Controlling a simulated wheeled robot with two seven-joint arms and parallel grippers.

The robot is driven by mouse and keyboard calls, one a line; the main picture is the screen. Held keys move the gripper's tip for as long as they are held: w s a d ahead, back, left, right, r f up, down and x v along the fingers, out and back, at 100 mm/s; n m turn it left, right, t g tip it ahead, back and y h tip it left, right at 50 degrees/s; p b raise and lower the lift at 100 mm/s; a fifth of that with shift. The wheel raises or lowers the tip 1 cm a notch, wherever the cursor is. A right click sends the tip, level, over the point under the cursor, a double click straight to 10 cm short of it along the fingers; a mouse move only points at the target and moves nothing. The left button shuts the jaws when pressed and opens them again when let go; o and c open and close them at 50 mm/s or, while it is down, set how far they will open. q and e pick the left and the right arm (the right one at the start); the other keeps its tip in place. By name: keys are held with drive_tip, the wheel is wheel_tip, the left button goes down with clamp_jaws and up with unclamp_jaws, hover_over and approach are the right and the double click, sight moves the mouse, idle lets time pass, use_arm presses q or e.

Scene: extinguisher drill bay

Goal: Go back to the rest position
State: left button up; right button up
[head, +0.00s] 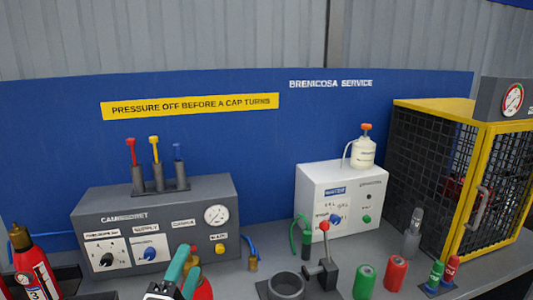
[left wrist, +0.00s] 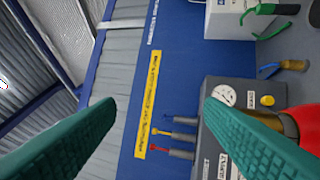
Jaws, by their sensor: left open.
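My left gripper (head: 180,272) is at the bottom of the head view, in front of the grey control box (head: 160,225). Its teal fingers stand apart, and in the left wrist view the gap between the fingers (left wrist: 160,103) holds nothing. A red rounded object (head: 204,289) is partly hidden behind the gripper; its red side (left wrist: 308,128) also shows beside the right-hand finger in the wrist view. I cannot tell whether finger and object touch. My right gripper is in neither view.
A red extinguisher (head: 36,266) stands at the far left. A white service box (head: 340,200), a small lever stand (head: 323,270), green and red cylinders (head: 365,281) and a yellow-framed mesh cage (head: 435,165) are to the right. A blue panel (head: 60,130) closes the back.

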use_arm(q)
drive_tip(key=s+a+f+n+g+y, duration=0.2)
drive_tip(key=s+a+f+n+g, duration=0.15)
drive_tip(key=f+n, duration=0.4)
drive_tip(key=s+a+f+n+g+y, duration=0.2)
drive_tip(key=s+f+n+g, duration=0.25)
drive_tip(key=f, duration=0.55)
drive_tip(key=s+f+n+g+h, duration=0.1)
drive_tip(key=s+f+n+g, duration=0.2)
drive_tip(key=s+f+g, duration=0.4)
drive_tip(key=s+f+n+g, duration=0.2)
drive_tip(key=s+f, duration=0.2)
drive_tip(key=s, duration=0.5)
wheel_tip(320, 180, down, 27)
drive_tip(key=s+g, duration=0.2)
drive_tip(key=s+a+f+b, duration=0.1)
drive_tip(key=s+a+f, duration=0.2)
drive_tip(key=s+f, duration=1.2)
drive_tip(key=shift+s+f+g, duration=0.2)
drive_tip(key=shift+s+g, duration=0.2)
drive_tip(key=shift+s, duration=0.1)
